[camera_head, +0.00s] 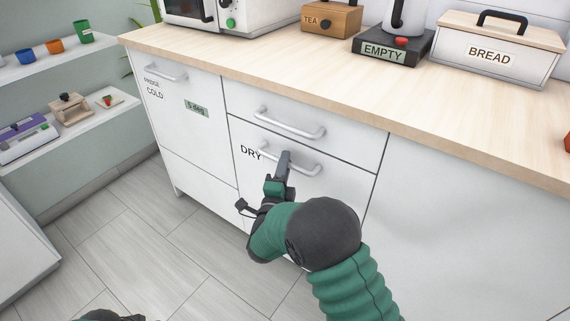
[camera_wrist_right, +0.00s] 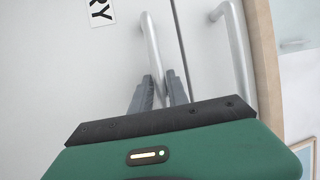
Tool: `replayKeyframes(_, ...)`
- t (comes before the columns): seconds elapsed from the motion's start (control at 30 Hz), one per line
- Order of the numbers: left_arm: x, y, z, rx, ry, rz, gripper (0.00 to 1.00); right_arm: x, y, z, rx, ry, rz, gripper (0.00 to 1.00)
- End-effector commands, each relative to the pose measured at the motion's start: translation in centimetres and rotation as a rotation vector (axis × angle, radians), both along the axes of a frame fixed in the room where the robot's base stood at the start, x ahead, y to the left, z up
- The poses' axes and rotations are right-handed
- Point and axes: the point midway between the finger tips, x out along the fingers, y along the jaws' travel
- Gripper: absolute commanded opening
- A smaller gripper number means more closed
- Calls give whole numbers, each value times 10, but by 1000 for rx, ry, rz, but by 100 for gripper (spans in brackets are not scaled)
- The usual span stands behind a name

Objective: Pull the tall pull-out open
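The tall pull-out (camera_head: 325,188) is a white front marked DRY under a shallower drawer, and it looks flush with its neighbours. Its curved metal handle (camera_head: 310,171) lies across its upper part. My right gripper (camera_head: 285,160) is at the middle of this handle. In the right wrist view the handle bar (camera_wrist_right: 150,40) passes between the two fingers (camera_wrist_right: 159,88), which are close on either side of it. The gripper body hides the bar's lower end there. Only a dark green piece of my left arm shows at the bottom left; its gripper is out of view.
The upper drawer's handle (camera_head: 290,123) is close above, and beside my fingers in the wrist view (camera_wrist_right: 235,50). The fridge front (camera_head: 190,125) is left. The worktop (camera_head: 330,75) holds a bread box (camera_head: 490,60). The floor (camera_head: 130,240) in front is clear.

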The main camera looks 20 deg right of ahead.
Motion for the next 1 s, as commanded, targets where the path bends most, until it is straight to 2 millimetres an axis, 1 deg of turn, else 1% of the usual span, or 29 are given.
replayKeyframes(0.03, 0, 0, 0, 0, 0, 0, 0, 0, 0, 0, 0, 0, 0, 12)
replayKeyframes(0.13, 0, 0, 0, 0, 0, 0, 0, 0, 0, -1, 0, 1, 0, 0)
replayKeyframes(1.0, 0, 0, 0, 0, 0, 0, 0, 0, 0, -3, 2, 7, 0, 0)
